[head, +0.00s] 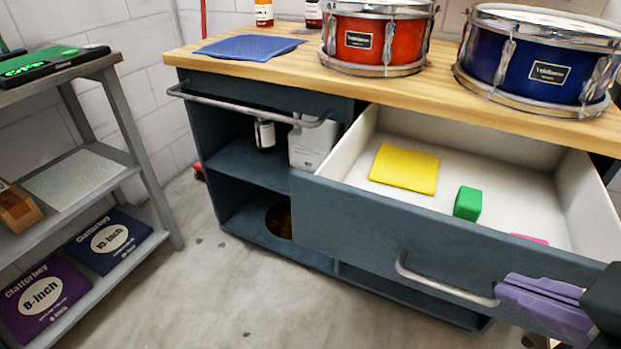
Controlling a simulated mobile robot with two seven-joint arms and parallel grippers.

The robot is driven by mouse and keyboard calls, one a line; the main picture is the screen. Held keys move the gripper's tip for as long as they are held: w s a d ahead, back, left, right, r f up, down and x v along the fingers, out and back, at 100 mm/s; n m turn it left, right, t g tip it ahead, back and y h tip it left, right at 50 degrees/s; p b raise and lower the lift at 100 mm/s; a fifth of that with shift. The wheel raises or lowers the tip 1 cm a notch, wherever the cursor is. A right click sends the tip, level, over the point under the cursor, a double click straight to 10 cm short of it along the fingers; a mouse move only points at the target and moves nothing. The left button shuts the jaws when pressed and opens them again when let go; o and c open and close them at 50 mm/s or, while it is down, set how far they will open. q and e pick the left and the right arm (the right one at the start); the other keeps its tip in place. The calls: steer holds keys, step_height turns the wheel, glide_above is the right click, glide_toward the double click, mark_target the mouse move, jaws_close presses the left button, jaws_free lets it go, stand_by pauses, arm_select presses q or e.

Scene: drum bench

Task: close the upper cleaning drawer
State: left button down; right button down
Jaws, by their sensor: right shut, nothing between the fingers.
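The upper cleaning drawer (390,225) stands pulled out of the dark blue bench. Its white inside holds a yellow cloth (404,168), a green block (467,203) and a pink item (529,239) mostly hidden behind the front panel. The drawer's grey bar handle (443,287) is on the front panel. My right gripper (503,292), with purple fingers, is shut and empty at the right end of the handle. It overlaps that end in the picture; I cannot tell whether it touches. My left gripper is not in view.
A red drum (375,42) and a blue drum (537,65) stand on the wooden worktop (290,60) with a blue cloth (248,47). A grey shelf rack (140,150) stands at left. The floor (215,295) between rack and bench is clear.

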steer(key=w+a+f+n+t+b, duration=0.1)
steer(key=w+f+n+t+b, duration=0.15)
steer(key=f+b, duration=0.4)
steer(key=w+a+f+n+t+b, duration=0.25)
steer(key=f+b, duration=0.25)
steer(key=b, duration=0.3)
steer(key=n+t+y+b, duration=0.4)
steer(key=n+b, duration=0.5)
steer(key=b, duration=0.6)
glide_toward(341, 229)
steer(key=w+a+y, duration=0.1)
steer(key=w+a, duration=0.2)
steer(key=shift+w+d+g+b, duration=0.3)
steer(key=shift+w+d+b, duration=0.3)
steer(key=shift+w, duration=0.3)
steer(key=shift+w+d+r, duration=0.1)
steer(key=shift+w+d, duration=0.35)
